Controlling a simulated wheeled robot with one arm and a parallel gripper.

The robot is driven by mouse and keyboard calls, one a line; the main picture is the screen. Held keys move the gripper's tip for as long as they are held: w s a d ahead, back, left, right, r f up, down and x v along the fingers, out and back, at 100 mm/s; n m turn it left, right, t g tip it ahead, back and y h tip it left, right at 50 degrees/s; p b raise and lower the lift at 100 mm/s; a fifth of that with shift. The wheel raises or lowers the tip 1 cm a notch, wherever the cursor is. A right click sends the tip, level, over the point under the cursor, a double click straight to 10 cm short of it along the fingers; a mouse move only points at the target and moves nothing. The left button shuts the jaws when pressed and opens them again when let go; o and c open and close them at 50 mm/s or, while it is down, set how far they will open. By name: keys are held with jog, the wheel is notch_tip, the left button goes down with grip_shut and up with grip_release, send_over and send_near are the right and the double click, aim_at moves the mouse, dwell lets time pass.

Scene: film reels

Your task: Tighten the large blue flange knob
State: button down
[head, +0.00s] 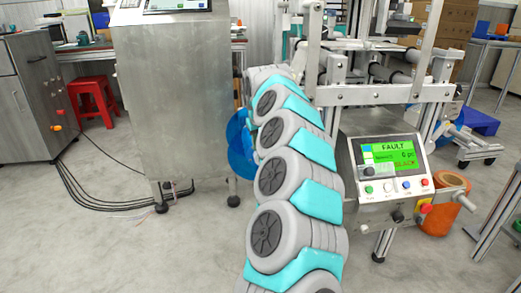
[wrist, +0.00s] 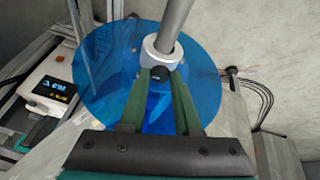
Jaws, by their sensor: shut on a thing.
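The large blue flange (wrist: 205,75) is a translucent disc and fills the middle of the wrist view. A pale metal collar (wrist: 152,52) sits at its centre around a grey shaft. The small dark knob (wrist: 161,73) of the flange is on the collar's near side. My gripper (wrist: 161,80) has its two green fingers on either side of this knob, shut on it. In the head view the blue flange (head: 238,150) shows only in part, left of my arm. My arm hides its other side and my gripper there.
A machine panel (head: 390,165) reading "FAULT" stands right of my arm; a display (wrist: 50,92) also shows at left in the wrist view. A steel cabinet (head: 175,90) stands left of the flange. Cables (head: 95,190) lie on the floor; the front-left floor is clear.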

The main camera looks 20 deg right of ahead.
jog(key=m+b, duration=0.1)
jog(key=b, duration=0.1)
jog(key=m+h+b, duration=0.1)
jog(key=m+b, duration=0.1)
jog(key=shift+w+a+f+b, duration=0.1)
jog(key=shift+a+f+b, duration=0.05)
jog(key=shift+f+b, duration=0.2)
jog(key=shift+a+r+m+g+h+b, duration=0.15)
jog(key=shift+m+g+h+b, duration=0.15)
jog(key=shift+m, duration=0.5)
jog(key=shift+a+r+m+g+h+b, duration=0.15)
jog(key=shift+m+h, duration=0.25)
jog(key=shift+m, duration=0.4)
jog(key=shift+d, duration=0.1)
jog(key=c, duration=0.9)
grip_release()
jog(key=shift+r, duration=0.15)
jog(key=p+v, duration=0.1)
jog(key=v, duration=0.6)
jog(key=shift+a+r, duration=0.15)
jog(key=shift+a, duration=0.05)
